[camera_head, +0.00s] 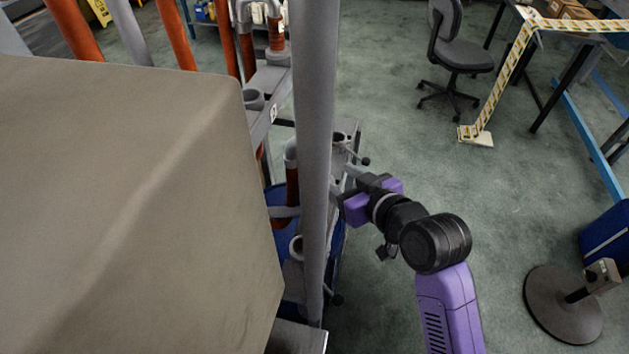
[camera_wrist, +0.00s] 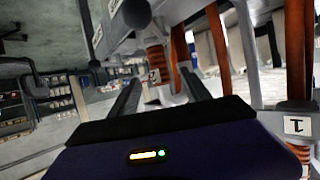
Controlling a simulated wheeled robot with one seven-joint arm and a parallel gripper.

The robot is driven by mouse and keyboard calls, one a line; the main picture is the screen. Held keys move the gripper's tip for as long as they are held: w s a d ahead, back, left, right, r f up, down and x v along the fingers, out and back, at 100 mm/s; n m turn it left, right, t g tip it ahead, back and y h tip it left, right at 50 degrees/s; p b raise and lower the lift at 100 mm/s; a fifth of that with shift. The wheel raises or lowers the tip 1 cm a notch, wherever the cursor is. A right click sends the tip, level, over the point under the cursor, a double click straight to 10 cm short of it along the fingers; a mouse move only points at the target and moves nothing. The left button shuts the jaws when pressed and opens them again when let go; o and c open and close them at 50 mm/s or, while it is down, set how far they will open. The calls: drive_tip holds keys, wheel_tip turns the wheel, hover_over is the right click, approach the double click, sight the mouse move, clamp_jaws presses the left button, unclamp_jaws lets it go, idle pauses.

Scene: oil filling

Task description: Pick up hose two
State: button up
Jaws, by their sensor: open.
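In the wrist view, an orange hose with a grey fitting (camera_wrist: 157,58) hangs ahead, in the gap between my fingers. A small white label on it looks like a 2, but it is blurred. In the head view, an orange hose with a grey elbow (camera_head: 292,184) hangs just left of the grey pole; it seems to be the same one. My gripper (camera_head: 345,179) reaches in from the right beside the pole. In the wrist view, its two fingers (camera_wrist: 161,88) are apart with nothing clamped. Whether they reach around the hose is unclear.
A grey pole (camera_head: 315,150) stands close to my gripper. A large beige box (camera_head: 130,210) fills the left. Another hose bears a label 1 (camera_wrist: 297,125). A chair (camera_head: 460,50), a desk and a round-based stand (camera_head: 562,310) are at right, with open floor between.

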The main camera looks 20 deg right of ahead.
sight(328, 169)
drive_tip(key=p+x, duration=0.1)
drive_tip(key=x, duration=0.6)
drive_tip(key=shift+w, duration=0.2)
drive_tip(key=shift+c, duration=0.3)
drive_tip(key=shift+r, duration=0.1)
clamp_jaws()
